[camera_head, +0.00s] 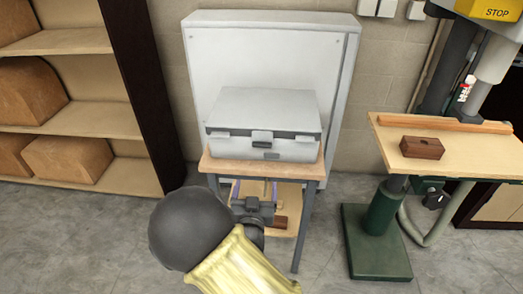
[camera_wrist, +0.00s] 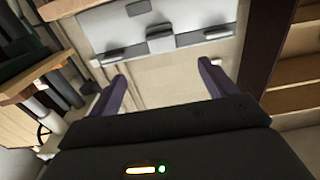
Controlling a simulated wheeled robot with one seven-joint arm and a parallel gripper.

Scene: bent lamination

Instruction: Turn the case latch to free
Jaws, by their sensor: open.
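The grey case (camera_head: 265,110) sits closed on a small wooden-topped table. Its case latch (camera_head: 262,138) is a dark block at the middle of the front edge, with a smaller clasp on each side. The wrist view shows the scene inverted, with the case (camera_wrist: 100,25) at the top and the latch (camera_wrist: 160,38) near its middle. My gripper (camera_head: 254,188) is low in front of the table, below the latch. In the wrist view my gripper (camera_wrist: 162,70) has its two purple fingers wide apart, with nothing between them. The fingertips are apart from the latch.
The table top (camera_head: 216,163) has a lower shelf with a brown block (camera_head: 280,222). A grey cabinet (camera_head: 270,55) stands behind. Shelves with brown blocks (camera_head: 70,158) are at left. A drill press table (camera_head: 455,165) with a wooden block (camera_head: 421,147) is at right.

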